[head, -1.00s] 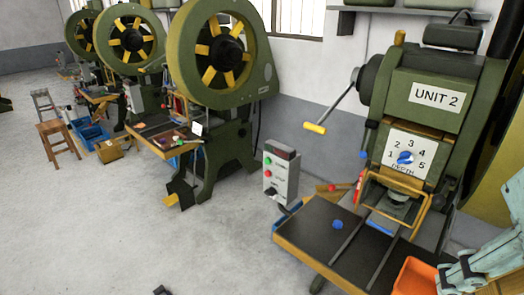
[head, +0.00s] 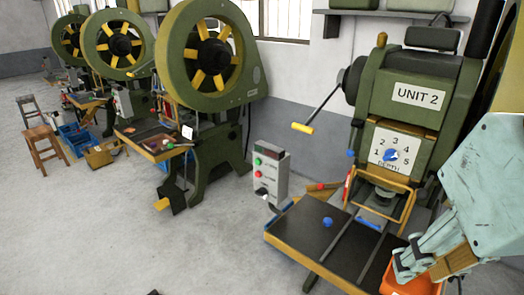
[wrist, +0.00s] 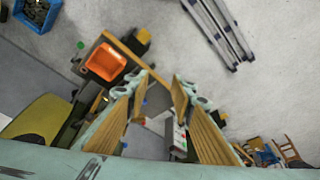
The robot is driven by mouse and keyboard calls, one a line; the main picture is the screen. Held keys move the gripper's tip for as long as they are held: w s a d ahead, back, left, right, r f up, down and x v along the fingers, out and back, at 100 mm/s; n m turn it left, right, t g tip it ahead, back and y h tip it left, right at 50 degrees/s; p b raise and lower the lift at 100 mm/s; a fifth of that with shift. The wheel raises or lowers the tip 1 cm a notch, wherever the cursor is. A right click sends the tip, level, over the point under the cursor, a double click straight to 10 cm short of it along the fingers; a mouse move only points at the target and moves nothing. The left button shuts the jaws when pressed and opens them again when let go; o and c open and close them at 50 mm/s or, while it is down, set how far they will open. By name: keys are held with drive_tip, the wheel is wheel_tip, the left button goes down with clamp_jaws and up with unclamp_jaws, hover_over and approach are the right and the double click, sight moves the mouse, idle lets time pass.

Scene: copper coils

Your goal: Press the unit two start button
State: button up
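The UNIT 2 press (head: 418,96) stands at the right in the head view. The green button is clear and untouched. My gripper (head: 422,268) is at the lower right, over the orange bin and well to the right of the box. In the wrist view my gripper (wrist: 162,77) has its fingers spread with nothing between them. A pale box with small coloured spots, probably the control box (wrist: 178,136), shows beyond the fingers.
The press's dark table (head: 310,238), with a blue knob (head: 327,222) on it, lies between my gripper and the control box. An orange bin (head: 390,281) is under my gripper. A lever (head: 302,128) sticks out left of the press.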

clamp_jaws()
idle(1.3)
